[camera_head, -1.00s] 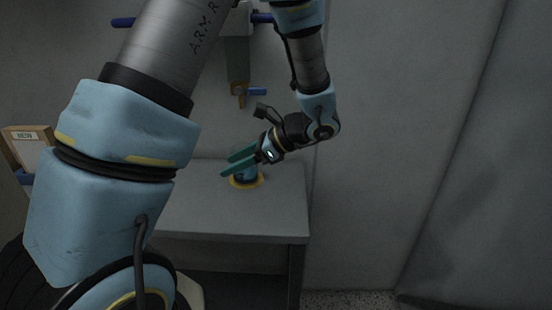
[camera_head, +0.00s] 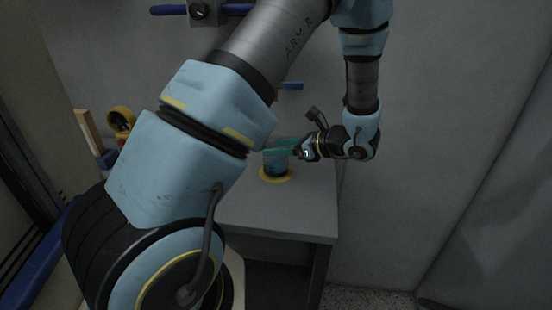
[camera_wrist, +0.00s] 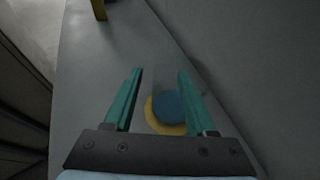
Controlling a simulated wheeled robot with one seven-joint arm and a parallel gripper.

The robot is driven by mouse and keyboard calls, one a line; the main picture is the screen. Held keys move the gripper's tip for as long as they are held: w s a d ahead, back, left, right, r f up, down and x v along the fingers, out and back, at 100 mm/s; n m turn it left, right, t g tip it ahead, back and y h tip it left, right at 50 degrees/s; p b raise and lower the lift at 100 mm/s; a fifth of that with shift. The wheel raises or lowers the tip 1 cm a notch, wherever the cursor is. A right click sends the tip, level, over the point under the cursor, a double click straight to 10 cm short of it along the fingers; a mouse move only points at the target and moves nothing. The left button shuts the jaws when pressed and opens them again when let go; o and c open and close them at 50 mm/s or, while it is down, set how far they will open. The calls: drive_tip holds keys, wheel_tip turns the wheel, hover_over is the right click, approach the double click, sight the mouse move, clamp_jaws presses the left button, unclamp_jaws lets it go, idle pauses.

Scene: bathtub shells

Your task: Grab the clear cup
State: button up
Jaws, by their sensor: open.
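The clear cup (camera_head: 275,163), bluish at its base, stands upright on a yellow round base (camera_head: 289,176) on the grey table. In the wrist view the cup shows as a blue disc (camera_wrist: 174,106) with faint see-through walls, over the yellow base (camera_wrist: 155,122). My gripper (camera_head: 276,145) is open, with its teal fingers at the cup's upper part. In the wrist view my gripper (camera_wrist: 160,74) has the cup between its fingers, closer to the right finger. I cannot tell whether a finger touches it. My arm hides part of the table.
A yellow round object (camera_head: 121,119) and a wooden board (camera_head: 88,131) are at the left. A wall fixture with blue handles (camera_head: 205,11) is above.

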drive_tip(key=shift+x, duration=1.45)
drive_tip(key=shift+c, duration=0.3)
clamp_jaws()
